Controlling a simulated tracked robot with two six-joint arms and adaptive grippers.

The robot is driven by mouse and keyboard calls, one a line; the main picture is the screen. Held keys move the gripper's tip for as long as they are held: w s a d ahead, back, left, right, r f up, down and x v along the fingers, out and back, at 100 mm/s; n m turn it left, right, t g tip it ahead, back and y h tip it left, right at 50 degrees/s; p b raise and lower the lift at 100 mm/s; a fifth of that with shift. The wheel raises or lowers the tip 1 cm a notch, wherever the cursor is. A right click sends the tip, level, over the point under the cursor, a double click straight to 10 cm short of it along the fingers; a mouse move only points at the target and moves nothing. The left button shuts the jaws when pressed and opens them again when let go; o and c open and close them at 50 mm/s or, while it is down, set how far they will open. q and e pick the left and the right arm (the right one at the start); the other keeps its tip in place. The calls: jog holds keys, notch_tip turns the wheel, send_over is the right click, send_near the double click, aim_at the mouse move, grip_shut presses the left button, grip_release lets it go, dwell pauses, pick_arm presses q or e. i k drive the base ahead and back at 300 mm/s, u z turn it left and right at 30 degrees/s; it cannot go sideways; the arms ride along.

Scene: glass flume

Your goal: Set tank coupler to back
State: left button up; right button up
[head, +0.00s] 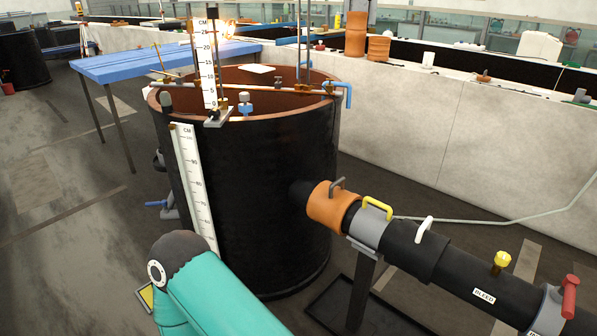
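The large black tank (265,190) with a reddish-brown inside stands at the centre. A black pipe (410,255) runs from its side toward the lower right. An orange coupler (328,206) sits around the pipe close to the tank, with a dark grey-brown handle (337,185) on top. Beside it are a grey collar (370,228), a yellow handle (377,207) and a white handle (424,229). No label shows which is the tank coupler. A teal link of my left arm comes in at the bottom left; neither gripper is in view.
A yellow knob (501,261) and a red handle (570,293) stand up farther along the pipe. A support post (361,288) holds the pipe over a dark tray (375,318). White scales (194,180) are fixed to the tank. A blue table (165,62) stands behind left.

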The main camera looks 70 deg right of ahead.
aim_at(328, 203)
jog(key=u, duration=0.15)
jog(key=i, duration=0.95)
jog(key=z, duration=1.5)
jog(key=i, duration=0.25)
jog(key=z, duration=2.9)
jog(key=i, duration=1.05)
jog(key=u, duration=0.75)
jog(key=i, duration=0.35)
jog(key=z, duration=0.05)
